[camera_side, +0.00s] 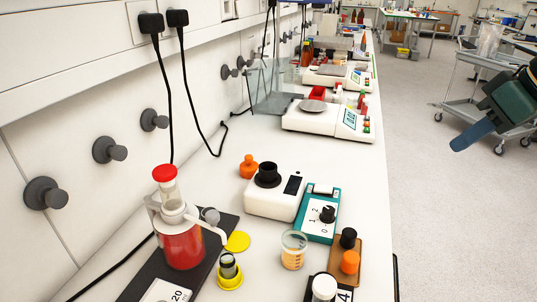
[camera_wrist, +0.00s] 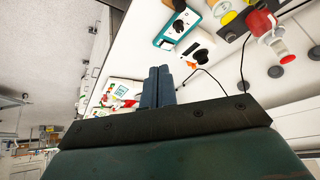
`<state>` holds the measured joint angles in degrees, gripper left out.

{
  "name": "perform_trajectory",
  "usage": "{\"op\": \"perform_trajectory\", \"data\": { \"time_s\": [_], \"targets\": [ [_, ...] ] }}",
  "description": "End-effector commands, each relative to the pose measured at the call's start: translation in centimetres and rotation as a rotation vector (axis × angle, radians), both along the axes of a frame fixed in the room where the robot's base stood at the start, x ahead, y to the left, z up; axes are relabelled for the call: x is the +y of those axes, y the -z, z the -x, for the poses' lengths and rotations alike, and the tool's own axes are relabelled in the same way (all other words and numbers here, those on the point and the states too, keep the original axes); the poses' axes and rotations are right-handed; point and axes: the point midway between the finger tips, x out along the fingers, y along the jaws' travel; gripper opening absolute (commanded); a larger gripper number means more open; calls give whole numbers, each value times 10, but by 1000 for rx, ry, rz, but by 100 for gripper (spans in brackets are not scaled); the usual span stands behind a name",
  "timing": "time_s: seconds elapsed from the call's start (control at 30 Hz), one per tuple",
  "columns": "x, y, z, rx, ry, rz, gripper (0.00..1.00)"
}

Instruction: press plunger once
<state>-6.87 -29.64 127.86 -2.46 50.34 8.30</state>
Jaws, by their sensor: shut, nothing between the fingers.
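A dispenser bottle with red liquid (camera_side: 183,247) stands at the left front of the bench. Its plunger is a clear cylinder with a red cap (camera_side: 164,173), standing upright above a white collar and spout. In the wrist view the bottle (camera_wrist: 260,22) is at the upper right, with the red cap (camera_wrist: 282,57) below it. My gripper (camera_side: 456,146) is at the right of the side view, over the floor beyond the bench edge and far from the plunger. Its blue fingers (camera_wrist: 159,70) are closed together, holding nothing.
The bottle stands on a dark mat (camera_side: 141,287). Nearby are a yellow cap (camera_side: 237,241), a small beaker (camera_side: 293,250), a white instrument (camera_side: 270,200) and a teal device (camera_side: 318,222). White balances (camera_side: 322,122) stand farther back. Knobs (camera_side: 110,150) project from the wall. A trolley (camera_side: 478,80) stands on the floor.

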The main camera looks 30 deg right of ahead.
Motion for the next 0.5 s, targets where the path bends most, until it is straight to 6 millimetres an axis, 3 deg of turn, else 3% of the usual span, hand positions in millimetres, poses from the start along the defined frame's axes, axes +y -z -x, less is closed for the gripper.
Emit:
{"op": "perform_trajectory", "data": {
  "time_s": [0.5],
  "targets": [
    [85,-54,-104,-39,-58,-123,0]
  ]
}}
